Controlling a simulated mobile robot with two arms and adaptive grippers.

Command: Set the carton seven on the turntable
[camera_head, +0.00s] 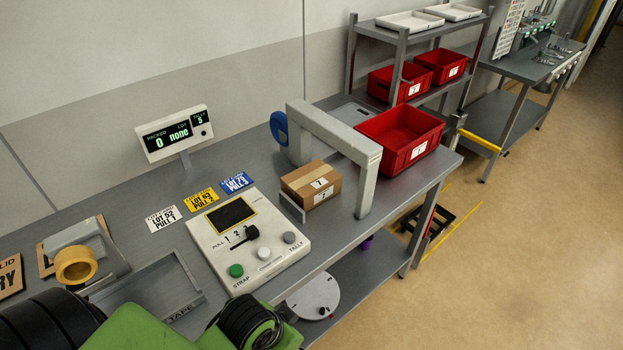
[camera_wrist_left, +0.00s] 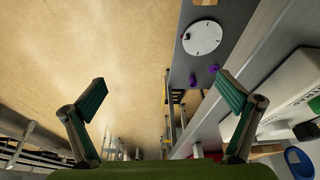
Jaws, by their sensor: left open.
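The carton seven (camera_head: 311,185) is a brown box with white labels reading 7. It sits on the bench beside the grey arch (camera_head: 366,181), behind a low grey strip. A white round disc, apparently the turntable (camera_head: 318,292), shows below the bench's front edge, partly hidden by the bench and my arm. It also shows in the left wrist view (camera_wrist_left: 203,38), on a grey shelf, with nothing on it except a small dark mark or knob. My left gripper (camera_wrist_left: 165,97) is open and empty, its green-padded fingers wide apart over the floor. My right gripper is not in view.
A control panel (camera_head: 248,240) with buttons and a lever fills the bench left of the carton. A red bin (camera_head: 400,137) stands right of the arch. Purple objects (camera_wrist_left: 204,76) lie near the disc. A display (camera_head: 174,134) and tape roll (camera_head: 76,265) stand further left.

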